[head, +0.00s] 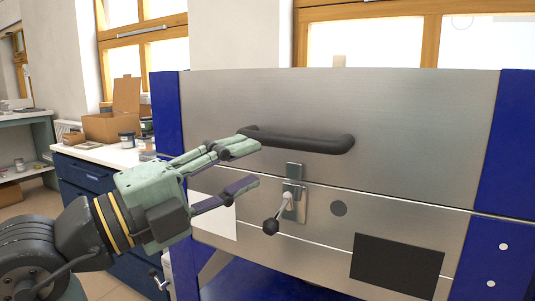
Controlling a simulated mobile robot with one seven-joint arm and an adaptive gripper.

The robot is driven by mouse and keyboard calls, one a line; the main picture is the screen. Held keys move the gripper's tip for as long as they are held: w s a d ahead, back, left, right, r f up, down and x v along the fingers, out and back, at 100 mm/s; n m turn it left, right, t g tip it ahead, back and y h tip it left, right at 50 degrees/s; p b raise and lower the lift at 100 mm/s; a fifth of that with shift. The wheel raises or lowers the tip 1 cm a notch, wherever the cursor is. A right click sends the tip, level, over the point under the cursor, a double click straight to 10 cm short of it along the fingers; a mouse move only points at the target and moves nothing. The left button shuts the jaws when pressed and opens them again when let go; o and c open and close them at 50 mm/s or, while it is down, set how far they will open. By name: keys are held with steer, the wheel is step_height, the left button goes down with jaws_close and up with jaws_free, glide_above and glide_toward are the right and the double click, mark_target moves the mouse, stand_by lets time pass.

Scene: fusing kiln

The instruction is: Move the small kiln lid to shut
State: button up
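The kiln lid (420,115) is the brushed-metal upper front with blue side edges. It sits down along a thin seam above the metal kiln base (330,235); I cannot tell whether a slight gap is left. A dark bar handle (305,141) runs across the lid. A latch (293,195) with a black ball knob (270,226) hangs below it at the seam. My gripper (258,163) is open and empty at the lid's left part. Its upper finger is just below the handle's left end, its lower finger left of the latch. I cannot tell whether it touches.
Blue cabinets (85,178) with a white top stand behind at the left, holding a cardboard box (105,126) and several jars. A dark panel (397,266) is on the kiln base at lower right. The space right of my gripper, before the lid, is clear.

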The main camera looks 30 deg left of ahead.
steer(key=v, duration=0.4)
steer(key=shift+d, duration=0.1)
stand_by(0.3)
